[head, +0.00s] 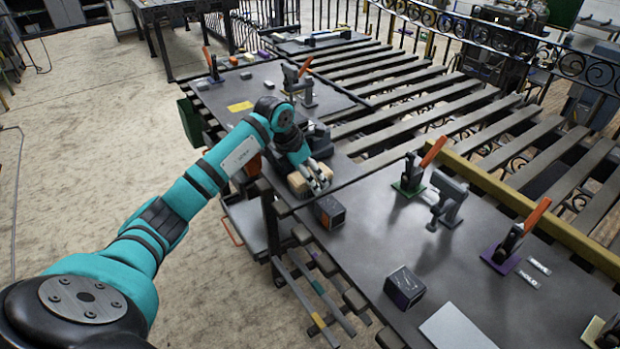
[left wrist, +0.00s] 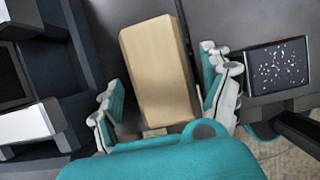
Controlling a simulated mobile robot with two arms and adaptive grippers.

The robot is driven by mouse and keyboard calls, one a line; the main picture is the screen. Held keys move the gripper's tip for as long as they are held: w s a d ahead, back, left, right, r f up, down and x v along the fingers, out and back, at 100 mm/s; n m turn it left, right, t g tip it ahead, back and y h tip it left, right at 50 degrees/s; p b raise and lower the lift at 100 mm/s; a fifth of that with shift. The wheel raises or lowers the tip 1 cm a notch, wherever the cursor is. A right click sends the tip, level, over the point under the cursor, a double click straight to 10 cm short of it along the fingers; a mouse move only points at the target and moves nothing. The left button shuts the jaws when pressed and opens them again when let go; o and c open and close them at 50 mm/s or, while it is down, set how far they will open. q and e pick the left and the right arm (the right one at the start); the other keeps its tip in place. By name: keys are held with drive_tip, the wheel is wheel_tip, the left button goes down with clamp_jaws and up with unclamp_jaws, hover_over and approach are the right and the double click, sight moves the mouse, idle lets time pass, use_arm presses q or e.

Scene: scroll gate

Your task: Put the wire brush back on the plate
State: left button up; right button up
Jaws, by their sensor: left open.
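The wire brush shows as a pale wooden block (head: 298,185) near the left edge of the dark plate (head: 375,240); its bristles are hidden. In the left wrist view the block (left wrist: 158,68) lies between the two fingers of my left gripper (left wrist: 163,100). Small gaps show beside the fingers, so the gripper is open around it. In the head view my left gripper (head: 318,178) is down at the brush and partly covers it. I cannot tell exactly what the brush rests on. My right gripper is not in view.
A dark box with a speckled face (head: 329,212) stands close to the gripper, and another box (head: 404,288) stands nearer. Orange-handled clamps (head: 412,175) (head: 508,245) and a grey clamp (head: 447,200) stand farther right. Slats lie behind. The plate's middle is clear.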

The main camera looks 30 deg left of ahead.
use_arm(q)
drive_tip(key=b+v, duration=0.1)
drive_tip(key=v, duration=0.9)
drive_tip(key=shift+s+r, duration=0.1)
drive_tip(key=shift+s, duration=0.1)
drive_tip(key=shift+a, duration=0.1)
